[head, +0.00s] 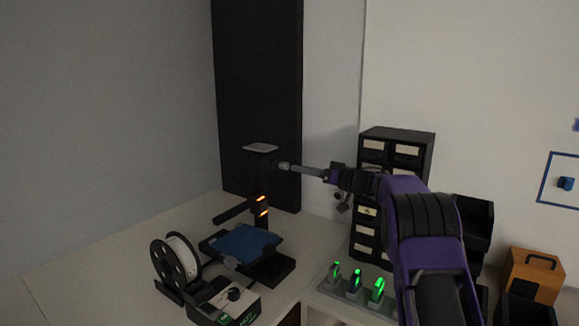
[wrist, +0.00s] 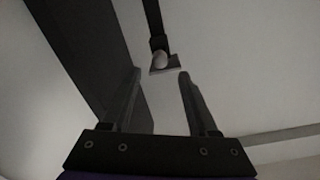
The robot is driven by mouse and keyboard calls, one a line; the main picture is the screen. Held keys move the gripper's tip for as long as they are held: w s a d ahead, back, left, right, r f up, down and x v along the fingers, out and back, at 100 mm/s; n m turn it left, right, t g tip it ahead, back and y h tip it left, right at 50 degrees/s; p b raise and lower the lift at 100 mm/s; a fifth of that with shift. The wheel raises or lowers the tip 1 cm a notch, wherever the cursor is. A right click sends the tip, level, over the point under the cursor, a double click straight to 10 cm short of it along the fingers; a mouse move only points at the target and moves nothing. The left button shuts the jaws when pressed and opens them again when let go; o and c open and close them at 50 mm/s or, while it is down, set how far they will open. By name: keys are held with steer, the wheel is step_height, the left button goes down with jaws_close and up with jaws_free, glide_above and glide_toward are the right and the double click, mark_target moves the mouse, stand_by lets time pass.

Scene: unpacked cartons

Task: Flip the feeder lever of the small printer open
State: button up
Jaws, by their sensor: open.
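The small printer stands on the pale worktop at lower left in the head view, with an upright black column (head: 262,185), orange lights and a blue bed (head: 242,243). A pale plate (head: 261,147) tops the column. My gripper (head: 287,167) reaches in from the right, its tips just right of the column's upper part. In the wrist view my gripper (wrist: 160,75) is open and empty. A dark part with a pale rounded knob (wrist: 160,60) shows just beyond and between the fingertips. I cannot tell surely whether this is the feeder lever, or whether the fingers touch it.
A white filament spool (head: 178,260) and a control box (head: 232,297) sit at the printer's front left. A black drawer cabinet (head: 396,140) stands behind my arm. Several green-lit items (head: 355,279) stand in front of it, and an orange box (head: 532,270) is at right.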

mark_target(288, 165)
steer(key=shift+x, duration=2.95)
jaws_close()
